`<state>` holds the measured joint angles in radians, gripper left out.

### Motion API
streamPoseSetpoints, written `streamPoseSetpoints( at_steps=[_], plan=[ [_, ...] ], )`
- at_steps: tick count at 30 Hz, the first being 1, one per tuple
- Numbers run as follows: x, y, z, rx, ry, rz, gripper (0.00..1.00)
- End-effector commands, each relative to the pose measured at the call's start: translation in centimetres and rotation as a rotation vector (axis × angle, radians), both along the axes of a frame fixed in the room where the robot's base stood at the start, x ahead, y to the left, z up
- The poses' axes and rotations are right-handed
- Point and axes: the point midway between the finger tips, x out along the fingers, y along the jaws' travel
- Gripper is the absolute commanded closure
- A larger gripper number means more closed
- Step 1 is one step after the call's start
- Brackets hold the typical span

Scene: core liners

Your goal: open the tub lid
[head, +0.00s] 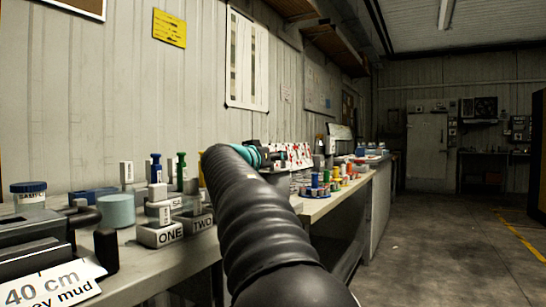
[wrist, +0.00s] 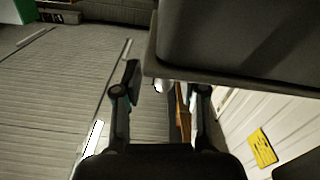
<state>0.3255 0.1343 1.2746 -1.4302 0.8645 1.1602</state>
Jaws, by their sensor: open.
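A small white tub (head: 29,201) with a dark blue lid (head: 28,187) stands at the far left of the bench in the head view. Its label reads "SAMPL", partly cut off, and the lid sits on it. My gripper (wrist: 164,82) is open in the wrist view, with its two dark fingers apart. No tub shows between them; a brown strip and a small white patch appear there, seemingly in the background. In the head view my black-sleeved arm reaches over the bench, well right of the tub, and hides the fingers.
Grey blocks marked ONE (head: 160,236) and TWO, a pale teal cylinder (head: 116,210) and a dark grey holder with a "40 cm" sign (head: 50,287) crowd the left bench. Colourful small items stand farther along. A large dark box-like shape (wrist: 235,40) is close above my gripper. The floor at right is clear.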

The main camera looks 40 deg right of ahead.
Motion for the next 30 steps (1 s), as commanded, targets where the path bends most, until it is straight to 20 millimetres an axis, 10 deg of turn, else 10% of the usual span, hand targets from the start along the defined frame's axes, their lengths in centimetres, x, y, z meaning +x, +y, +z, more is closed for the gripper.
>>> streamPoseSetpoints(
  at_steps=[14,19,30],
  plan=[
    [0.5,-1.3,0.0,-0.001,0.000,0.000,0.59],
    [0.5,-1.2,0.0,-0.001,0.000,0.000,0.99],
    [0.3,-1.1,0.3,-0.004,0.007,-0.004,1.00]
  ],
)
